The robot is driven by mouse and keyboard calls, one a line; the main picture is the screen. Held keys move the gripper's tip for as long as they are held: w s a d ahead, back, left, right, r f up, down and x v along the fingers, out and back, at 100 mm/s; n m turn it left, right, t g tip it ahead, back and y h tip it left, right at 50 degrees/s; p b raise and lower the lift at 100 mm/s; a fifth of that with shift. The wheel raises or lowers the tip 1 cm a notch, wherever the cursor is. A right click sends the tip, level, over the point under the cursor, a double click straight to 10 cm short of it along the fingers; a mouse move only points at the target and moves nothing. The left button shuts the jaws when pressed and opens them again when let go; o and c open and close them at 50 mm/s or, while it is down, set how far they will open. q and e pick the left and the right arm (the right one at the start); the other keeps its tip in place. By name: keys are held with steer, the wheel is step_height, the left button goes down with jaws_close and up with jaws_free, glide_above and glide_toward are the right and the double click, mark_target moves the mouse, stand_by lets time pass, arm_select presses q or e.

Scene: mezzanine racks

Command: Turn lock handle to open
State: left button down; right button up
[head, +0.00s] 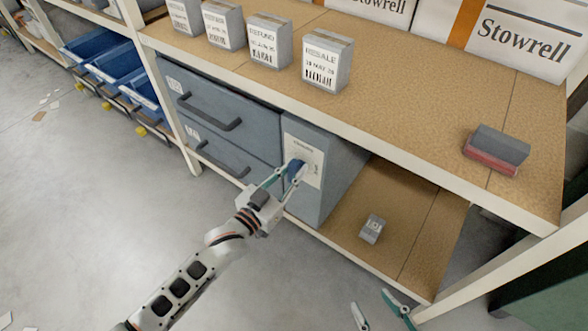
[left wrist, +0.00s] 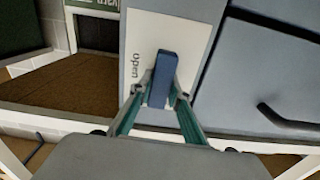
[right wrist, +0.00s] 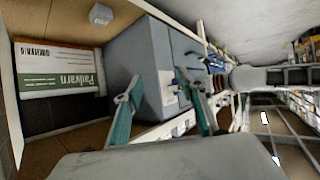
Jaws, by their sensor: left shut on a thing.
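The blue lock handle (head: 296,168) sits on a white plate (head: 311,158) on the end front of the grey drawer cabinet (head: 329,165). The plate has small lettering at its top and right. My left gripper (head: 292,172) is shut on the handle. In the left wrist view the handle (left wrist: 161,72) stands between the two teal fingers, with the word "Open" on the plate (left wrist: 176,32) to its left. My right gripper (head: 370,298) is at the bottom of the head view, open and empty, in front of the lower shelf. In the right wrist view its fingers (right wrist: 158,80) are spread apart.
Two grey drawers with dark handles (head: 222,126) are left of the lock. Labelled boxes (head: 328,62) stand on the upper shelf (head: 420,100). A small grey item (head: 372,229) lies on the lower shelf. Blue bins (head: 97,45) are at left. The floor in front is mostly clear.

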arm_select(q)
steer(key=m+p, duration=0.1)
steer(key=m, duration=0.2)
steer(key=shift+d+r, duration=0.1)
steer(key=shift+s+m, duration=0.1)
steer(key=shift+m, duration=1)
steer(key=m, duration=0.2)
steer(key=shift+d+f+m, duration=0.1)
steer(key=shift+f+m, duration=0.1)
steer(key=shift+m, duration=0.2)
steer(key=m, duration=0.4)
steer(key=shift+s+d+f, duration=0.1)
steer(key=shift+s+f, duration=0.05)
steer(key=shift+f, duration=0.1)
steer(key=m, duration=0.3)
steer(key=shift+f, duration=0.1)
steer(key=shift+m+b, duration=0.3)
steer(key=shift+m, duration=0.9)
arm_select(e)
steer(key=shift+d+f, duration=0.15)
steer(key=shift+s, duration=0.1)
